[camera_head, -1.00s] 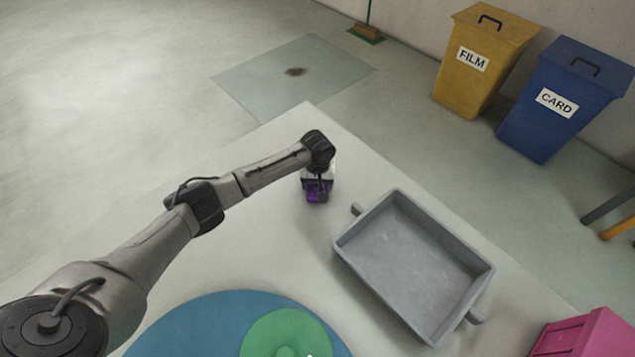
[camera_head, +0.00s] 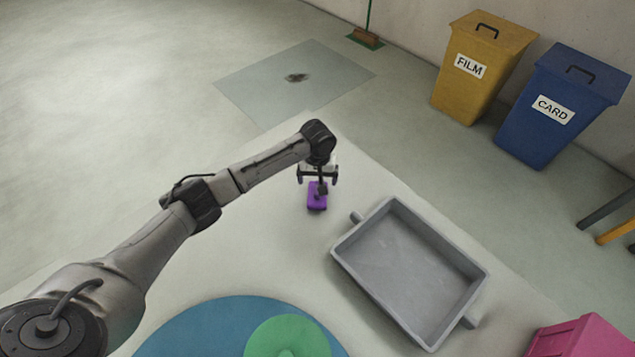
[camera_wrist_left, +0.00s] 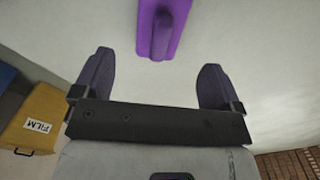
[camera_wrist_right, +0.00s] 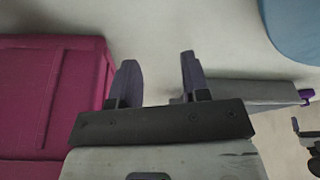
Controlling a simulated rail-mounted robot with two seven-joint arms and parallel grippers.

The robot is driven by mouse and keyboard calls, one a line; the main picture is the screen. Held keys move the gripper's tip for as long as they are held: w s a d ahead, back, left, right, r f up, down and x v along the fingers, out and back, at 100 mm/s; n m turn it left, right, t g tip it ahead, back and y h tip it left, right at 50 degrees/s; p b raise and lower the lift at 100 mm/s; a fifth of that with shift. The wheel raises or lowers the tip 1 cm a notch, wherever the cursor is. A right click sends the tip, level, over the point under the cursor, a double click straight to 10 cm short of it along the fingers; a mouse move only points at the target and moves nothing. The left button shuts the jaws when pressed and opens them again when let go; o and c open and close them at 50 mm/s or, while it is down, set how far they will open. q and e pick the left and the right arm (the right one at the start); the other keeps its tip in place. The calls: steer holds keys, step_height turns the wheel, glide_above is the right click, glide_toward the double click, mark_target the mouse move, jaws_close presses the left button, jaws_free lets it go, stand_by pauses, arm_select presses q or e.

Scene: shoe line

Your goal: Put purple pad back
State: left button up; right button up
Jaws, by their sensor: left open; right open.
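The purple pad (camera_head: 317,203) lies on the white table, left of the grey tray, with a raised grip on top. It also shows in the left wrist view (camera_wrist_left: 172,22), beyond the fingertips and between them. My left gripper (camera_head: 319,182) is open and empty, just above and behind the pad, apart from it. Its two spread fingers show in the left wrist view (camera_wrist_left: 155,80). My right gripper (camera_wrist_right: 157,75) is open and empty in the right wrist view, near a pink box; it is out of the head view.
A grey tray (camera_head: 343,257) with side handles stands empty on the table. A blue disc (camera_head: 185,325) with a green disc (camera_head: 290,335) lies at the front. A pink box (camera_head: 585,338) is at the lower right. Yellow FILM (camera_head: 478,85) and blue CARD (camera_head: 550,130) bins stand beyond.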

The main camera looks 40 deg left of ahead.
arm_select(q)
step_height(320, 180, up, 5)
steer(key=shift+f+p, duration=0.1)
steer(key=shift+p, duration=0.6)
